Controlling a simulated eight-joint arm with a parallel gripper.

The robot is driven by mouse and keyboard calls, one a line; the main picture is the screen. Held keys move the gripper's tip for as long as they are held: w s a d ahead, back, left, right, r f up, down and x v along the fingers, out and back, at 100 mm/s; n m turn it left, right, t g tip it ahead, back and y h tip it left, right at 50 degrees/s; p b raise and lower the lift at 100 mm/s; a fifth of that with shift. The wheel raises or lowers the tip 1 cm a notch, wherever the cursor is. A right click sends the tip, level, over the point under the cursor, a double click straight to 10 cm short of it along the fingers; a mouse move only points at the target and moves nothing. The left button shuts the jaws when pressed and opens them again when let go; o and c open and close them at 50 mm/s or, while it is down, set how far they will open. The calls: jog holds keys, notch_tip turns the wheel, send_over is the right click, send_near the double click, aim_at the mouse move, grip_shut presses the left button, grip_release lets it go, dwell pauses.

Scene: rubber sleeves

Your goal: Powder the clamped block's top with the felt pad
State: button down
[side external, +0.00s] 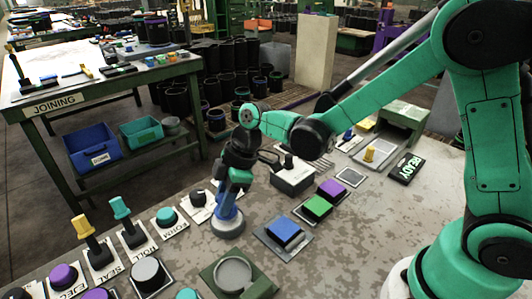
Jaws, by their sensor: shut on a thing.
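My gripper (236,182) points down and is shut on a tool with a blue handle (228,213) and a broad round grey pad (227,227) at its lower end, which looks like the felt pad. The pad is close above the bench or touching it; I cannot tell which. A blue block (284,231) sits on a grey plate to the right of the pad. A green block (317,207) and a purple block (332,188) stand in line behind it. I cannot tell which block is clamped. A round grey dish (233,273) on a green base lies in front of the pad.
Levers and knobs, such as a teal lever (122,210) and a grey knob (147,271), line the bench's left side. The bench's front right is clear.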

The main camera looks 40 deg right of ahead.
jog(key=shift+f, duration=0.55)
dwell(1.5)
jog(key=shift+r, duration=3.5)
